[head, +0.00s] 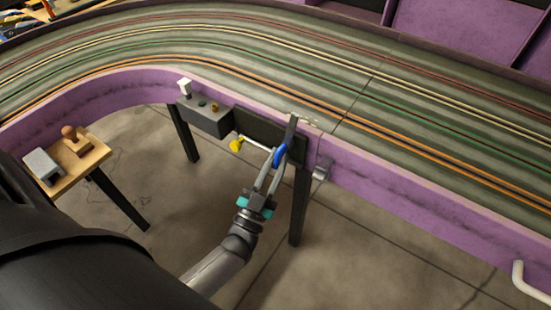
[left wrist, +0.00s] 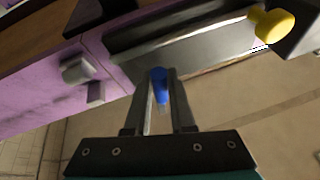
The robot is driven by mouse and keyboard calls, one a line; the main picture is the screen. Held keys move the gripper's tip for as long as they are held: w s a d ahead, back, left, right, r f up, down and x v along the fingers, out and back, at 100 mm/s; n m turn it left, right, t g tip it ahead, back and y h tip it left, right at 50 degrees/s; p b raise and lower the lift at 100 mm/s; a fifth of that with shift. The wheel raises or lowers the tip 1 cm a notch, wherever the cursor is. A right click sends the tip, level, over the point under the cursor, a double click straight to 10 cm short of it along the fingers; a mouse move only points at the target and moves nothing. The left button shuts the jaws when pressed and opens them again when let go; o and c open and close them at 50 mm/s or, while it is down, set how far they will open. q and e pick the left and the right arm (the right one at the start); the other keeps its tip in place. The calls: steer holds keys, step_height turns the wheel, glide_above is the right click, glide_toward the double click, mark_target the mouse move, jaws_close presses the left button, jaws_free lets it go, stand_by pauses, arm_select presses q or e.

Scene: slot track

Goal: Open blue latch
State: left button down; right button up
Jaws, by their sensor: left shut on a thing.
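The blue latch (head: 281,156) is a small blue handle at the right end of a dark panel on the purple track wall. It also shows in the left wrist view (left wrist: 159,84), between my fingertips. My left gripper (head: 277,163) is shut on the blue latch, its two fingers on either side of it; the gripper shows in the left wrist view (left wrist: 160,100) too. A dark upright bar (head: 292,133) stands just above the blue part. The fingers partly hide the latch. My right gripper does not show.
A yellow knob (head: 236,145) on a rod sits left of the latch, under a grey control box (head: 205,117). A metal bracket (head: 322,169) is on the wall to the right. A wooden stand (head: 90,158) is at the left. Dark table legs reach the floor.

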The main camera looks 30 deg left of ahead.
arm_select(q)
steer(key=shift+f, duration=0.1)
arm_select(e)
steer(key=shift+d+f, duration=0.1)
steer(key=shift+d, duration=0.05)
arm_select(q)
steer(key=c, duration=0.9)
jaws_free()
steer(key=shift+o, duration=0.7)
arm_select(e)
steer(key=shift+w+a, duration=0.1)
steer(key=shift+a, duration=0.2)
arm_select(q)
steer(key=shift+s, duration=0.1)
steer(key=shift+s+f, duration=0.1)
steer(key=shift+s, duration=0.15)
steer(key=v, duration=1.4)
steer(key=shift+s, duration=0.25)
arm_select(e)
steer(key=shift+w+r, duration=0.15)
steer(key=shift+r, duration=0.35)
